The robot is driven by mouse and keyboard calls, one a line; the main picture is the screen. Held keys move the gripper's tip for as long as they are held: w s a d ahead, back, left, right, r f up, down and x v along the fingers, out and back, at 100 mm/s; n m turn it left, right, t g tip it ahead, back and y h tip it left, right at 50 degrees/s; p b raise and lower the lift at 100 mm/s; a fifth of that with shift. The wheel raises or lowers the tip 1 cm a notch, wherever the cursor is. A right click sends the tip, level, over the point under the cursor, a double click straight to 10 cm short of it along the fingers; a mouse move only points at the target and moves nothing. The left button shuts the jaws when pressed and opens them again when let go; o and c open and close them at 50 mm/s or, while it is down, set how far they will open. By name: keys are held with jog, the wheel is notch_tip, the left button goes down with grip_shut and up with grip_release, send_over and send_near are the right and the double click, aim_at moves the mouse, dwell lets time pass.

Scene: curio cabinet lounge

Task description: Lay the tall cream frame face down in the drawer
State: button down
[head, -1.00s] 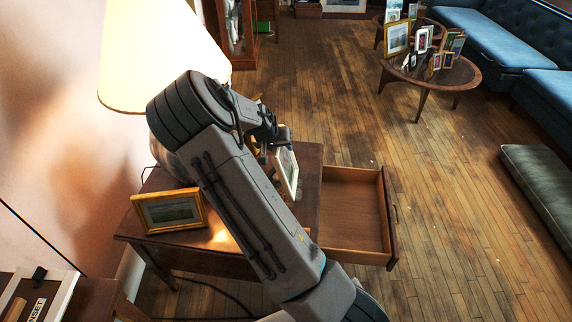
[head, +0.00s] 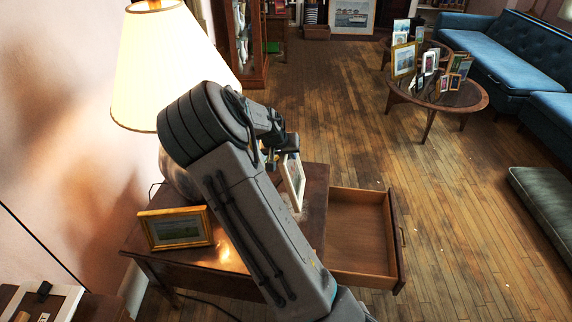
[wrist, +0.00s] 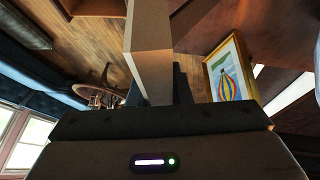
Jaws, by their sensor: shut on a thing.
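The cream frame (head: 294,182) is upright and seen at a slant over the right part of the wooden side table, left of the drawer. My gripper (head: 282,150) is shut on its upper part. In the wrist view, the frame's pale edge (wrist: 148,45) runs up from between my dark fingers (wrist: 159,88). A gap under the frame is hard to judge. The drawer (head: 362,268) is pulled out on the table's right side, and its visible floor is bare. My arm hides part of the tabletop.
A gold landscape frame (head: 176,229) stands at the table's left, near a lit lamp (head: 172,65). The wrist view shows a gold-framed balloon picture (wrist: 231,72) close right of my fingers. A round table (head: 470,97) with several frames stands beyond open floor.

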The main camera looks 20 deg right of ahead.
jog(key=d+r, duration=0.6)
jog(key=d, duration=0.5)
jog(key=shift+d+r, duration=0.2)
jog(key=shift+s, duration=0.1)
jog(key=c, duration=1.9)
grip_release()
jog(key=shift+c, duration=0.2)
grip_shut()
jog(key=shift+a, duration=0.1)
